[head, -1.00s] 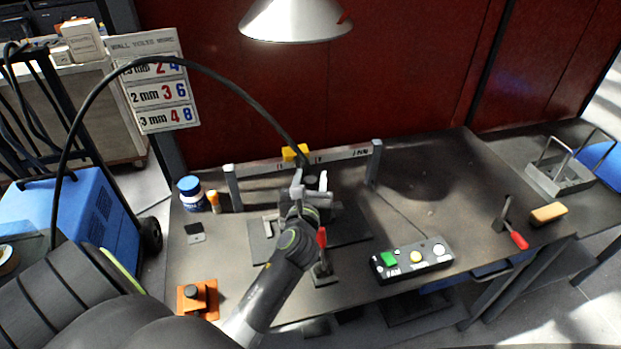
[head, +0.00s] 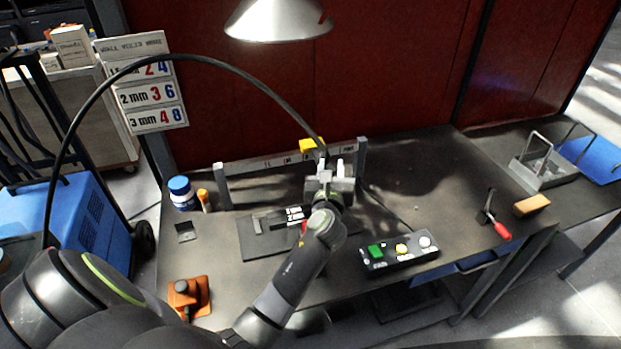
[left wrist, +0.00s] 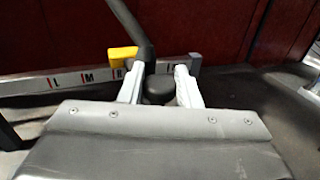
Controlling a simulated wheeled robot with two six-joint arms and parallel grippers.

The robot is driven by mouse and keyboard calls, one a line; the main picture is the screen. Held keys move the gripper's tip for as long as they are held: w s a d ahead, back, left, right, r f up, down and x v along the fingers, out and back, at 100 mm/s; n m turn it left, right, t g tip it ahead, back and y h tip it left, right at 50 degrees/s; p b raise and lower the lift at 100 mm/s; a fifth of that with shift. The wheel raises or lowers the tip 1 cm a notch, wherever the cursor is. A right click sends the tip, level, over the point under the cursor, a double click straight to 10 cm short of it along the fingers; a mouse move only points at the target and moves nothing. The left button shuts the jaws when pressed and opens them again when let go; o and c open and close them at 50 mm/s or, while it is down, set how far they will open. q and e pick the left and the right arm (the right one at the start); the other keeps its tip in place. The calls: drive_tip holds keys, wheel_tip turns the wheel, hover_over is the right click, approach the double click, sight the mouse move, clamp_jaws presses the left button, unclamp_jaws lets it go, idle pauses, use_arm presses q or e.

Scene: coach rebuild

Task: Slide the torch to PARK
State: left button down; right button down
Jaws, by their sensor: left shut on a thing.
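The torch's dark cable comes down to a yellow block (head: 311,146) on the grey rail (head: 240,166) at the back of the bench. The block also shows in the left wrist view (left wrist: 122,57), close to the R mark. My left gripper (head: 328,170) is at the rail, right of its middle. In the left wrist view its two pale fingers (left wrist: 158,90) are shut on the torch's dark grip (left wrist: 158,86). The rail's right end post stands a little right of the fingers. The PARK lettering is not readable. My right gripper is not in view.
A dark plate with metal pieces (head: 262,238) lies in front of the rail. A button box (head: 398,252) is at the front right, an orange block (head: 189,297) at the front left. A lamp (head: 278,20) hangs above. The bench right of the rail is mostly clear.

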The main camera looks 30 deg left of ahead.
use_arm(q)
drive_tip(key=w+d+b, duration=0.2)
drive_tip(key=w+d, duration=0.3)
drive_tip(key=w, duration=0.1)
drive_tip(key=shift+w+d+r, duration=0.15)
drive_tip(key=shift+w+d, duration=0.1)
drive_tip(key=shift+d, duration=0.05)
drive_tip(key=c, duration=1.2)
unclamp_jaws()
drive_tip(key=shift+w+d, duration=0.1)
drive_tip(key=shift+o, duration=0.5)
drive_tip(key=shift+d, duration=0.2)
drive_tip(key=shift+a, duration=0.2)
drive_tip(key=shift+a, duration=0.1)
drive_tip(key=shift+f, duration=0.2)
